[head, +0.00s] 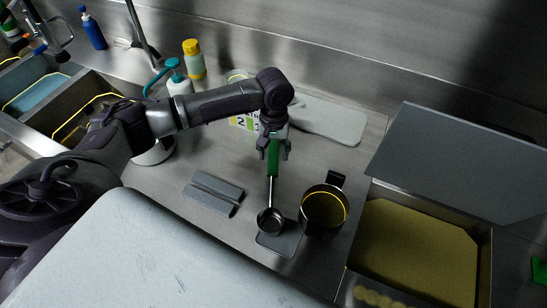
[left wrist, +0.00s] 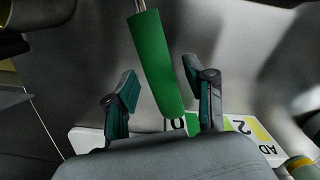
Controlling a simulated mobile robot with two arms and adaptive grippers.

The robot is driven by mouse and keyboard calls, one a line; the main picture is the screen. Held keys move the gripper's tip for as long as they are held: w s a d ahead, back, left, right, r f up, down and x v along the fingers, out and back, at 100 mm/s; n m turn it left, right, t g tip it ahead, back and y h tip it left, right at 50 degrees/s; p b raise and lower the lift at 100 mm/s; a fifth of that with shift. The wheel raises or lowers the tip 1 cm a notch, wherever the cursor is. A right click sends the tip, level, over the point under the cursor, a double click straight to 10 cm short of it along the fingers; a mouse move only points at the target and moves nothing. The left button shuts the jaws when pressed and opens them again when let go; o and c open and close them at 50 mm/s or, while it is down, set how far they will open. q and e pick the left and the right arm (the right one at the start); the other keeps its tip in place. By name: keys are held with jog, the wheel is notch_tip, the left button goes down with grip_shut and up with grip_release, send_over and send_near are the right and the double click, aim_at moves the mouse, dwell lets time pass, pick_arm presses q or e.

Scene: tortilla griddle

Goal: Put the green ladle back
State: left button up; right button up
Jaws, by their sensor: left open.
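The green ladle (head: 273,158) has a green handle and a metal shaft and bowl. Its bowl is at a small grey pad (head: 283,244) on the steel counter; the handle reaches back toward my left gripper (head: 274,149). In the left wrist view, the green handle (left wrist: 158,65) shows between the two spread fingers of my left gripper (left wrist: 160,98). The gripper is open, its fingers apart from the handle on both sides. I cannot tell how deep the handle lies between them. My right gripper is not in view.
A dark metal pot (head: 323,212) with a yellow inner ring stands just right of the ladle. A grey folded holder (head: 212,193) lies left. A lidded bin (head: 483,262) is at right, a sink (head: 95,88) at left. Bottles (head: 194,60) and a number card stand behind.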

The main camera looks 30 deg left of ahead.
pick_arm(q)
notch_tip(320, 180, up, 9)
jog(key=b, duration=0.1)
jog(key=shift+w+a+r+b, duration=0.2)
jog(key=shift+w+b, duration=0.1)
jog(key=shift+b, duration=0.1)
